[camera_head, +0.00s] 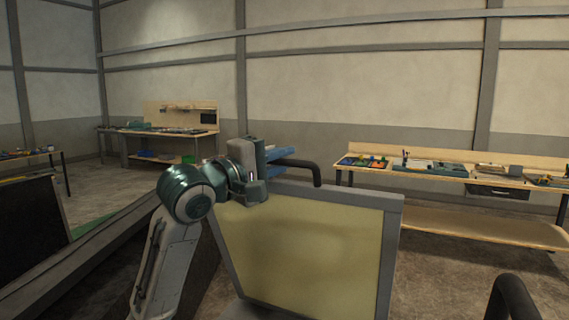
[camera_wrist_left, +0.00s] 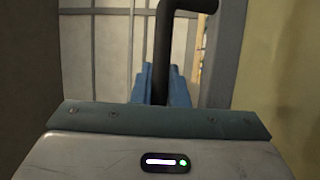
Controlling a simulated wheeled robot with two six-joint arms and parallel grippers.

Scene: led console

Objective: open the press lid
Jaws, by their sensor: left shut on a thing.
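The press lid (camera_head: 310,250) is a grey-framed panel with a yellowish inner face, standing raised and steeply tilted in the middle of the head view. Its dark bar handle (camera_head: 308,167) sticks out at the top edge. My left gripper (camera_head: 280,156), with blue fingers, is shut on the handle at the lid's upper left. In the left wrist view the dark handle (camera_wrist_left: 163,45) runs down between the blue fingers (camera_wrist_left: 165,88), and the lid's yellowish face (camera_wrist_left: 290,75) is at the right. The handle's gripped part is partly hidden. My right gripper is not in view.
A dark curved bar (camera_head: 512,298) shows at the lower right. A wooden bench (camera_head: 450,172) with trays and tools stands behind at the right, and another workbench (camera_head: 165,133) is at the far left. Open floor (camera_head: 445,270) lies right of the lid.

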